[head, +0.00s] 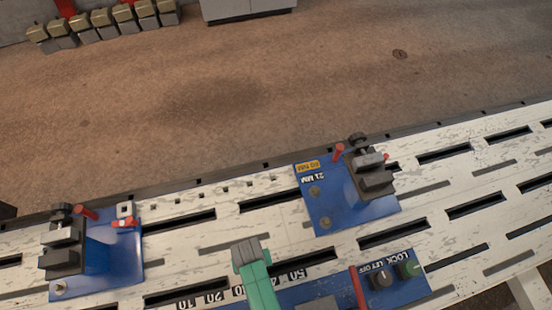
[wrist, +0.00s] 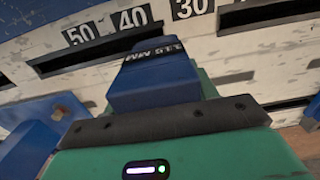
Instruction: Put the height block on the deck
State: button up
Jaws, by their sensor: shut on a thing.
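The height block (wrist: 155,85) is a blue block with a dark label ending in "MM" in the wrist view. My green gripper (wrist: 165,122) is shut on it, with a black pad along the block's near edge. In the head view my gripper (head: 250,252) is at the bottom centre, over the bench, and I cannot make out the block there. The deck (head: 215,262) appears to be the white, worn, slotted bench top, also behind the block in the wrist view (wrist: 235,65). I cannot tell whether the block touches it.
A blue clamp plate (head: 330,205) marked "21 MM" stands right of my gripper, another (head: 125,270) at the left. A blue control panel (head: 405,285) with knobs and a red lever (head: 358,288) is at the front. Number labels (head: 215,297) lie beside my gripper.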

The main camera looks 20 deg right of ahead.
jog(key=shift+w, duration=0.1)
jog(key=w+f+b, duration=0.1)
jog(key=w+b, duration=0.3)
jog(key=w, duration=0.1)
jog(key=w+f+b, duration=0.2)
jog(key=w+b, duration=0.2)
jog(key=w, duration=0.1)
jog(key=w+f+b, duration=0.2)
jog(key=w+b, duration=0.3)
jog(key=w, duration=0.1)
jog(key=shift+d, duration=0.15)
jog(key=shift+s, duration=0.1)
jog(key=o, duration=1.6)
jog(key=shift+f, duration=0.1)
